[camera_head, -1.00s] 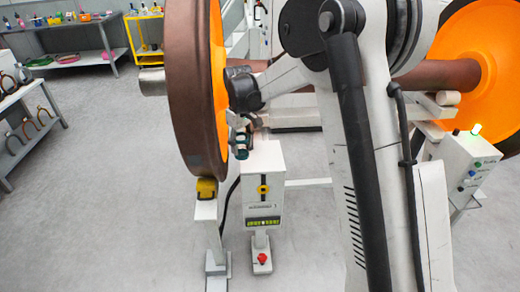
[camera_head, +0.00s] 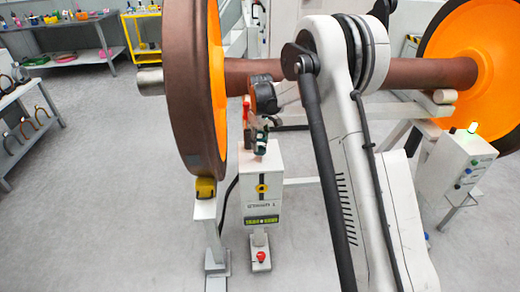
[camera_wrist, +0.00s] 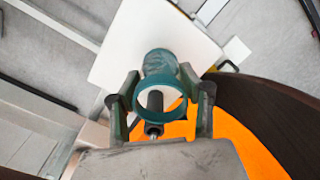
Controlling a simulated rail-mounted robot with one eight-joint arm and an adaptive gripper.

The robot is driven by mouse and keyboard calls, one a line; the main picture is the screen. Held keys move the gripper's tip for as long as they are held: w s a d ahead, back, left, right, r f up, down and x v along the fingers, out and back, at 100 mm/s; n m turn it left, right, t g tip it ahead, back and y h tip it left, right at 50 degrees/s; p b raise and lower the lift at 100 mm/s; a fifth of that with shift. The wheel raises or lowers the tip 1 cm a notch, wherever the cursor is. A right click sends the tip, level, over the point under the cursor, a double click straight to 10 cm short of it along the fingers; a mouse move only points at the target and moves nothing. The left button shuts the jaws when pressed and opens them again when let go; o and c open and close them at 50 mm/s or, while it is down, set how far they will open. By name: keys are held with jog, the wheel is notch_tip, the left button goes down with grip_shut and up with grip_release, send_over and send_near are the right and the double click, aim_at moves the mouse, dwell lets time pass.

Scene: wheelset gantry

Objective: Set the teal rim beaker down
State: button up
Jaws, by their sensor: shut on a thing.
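The teal rim beaker (camera_wrist: 160,60) is in the middle of the wrist view, a clear-looking vessel with a teal ring. My gripper (camera_wrist: 162,100) is shut on it, one finger on each side. In the head view my gripper (camera_head: 261,138) points down with the small teal beaker over the top of a white cabinet (camera_head: 262,185). In the wrist view the white cabinet top (camera_wrist: 125,45) lies behind the beaker. Whether the beaker's base touches that top I cannot tell.
A large wheel with brown tread and orange face (camera_head: 190,100) stands close left of my gripper. A brown axle (camera_head: 425,73) runs behind it to another orange wheel (camera_head: 465,60). A control box with a green light (camera_head: 465,160) stands right.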

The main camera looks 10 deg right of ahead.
aim_at(260, 149)
jog(key=shift+f, duration=1.8)
jog(key=shift+f, duration=0.1)
jog(key=shift+f, duration=0.1)
jog(key=o, duration=0.9)
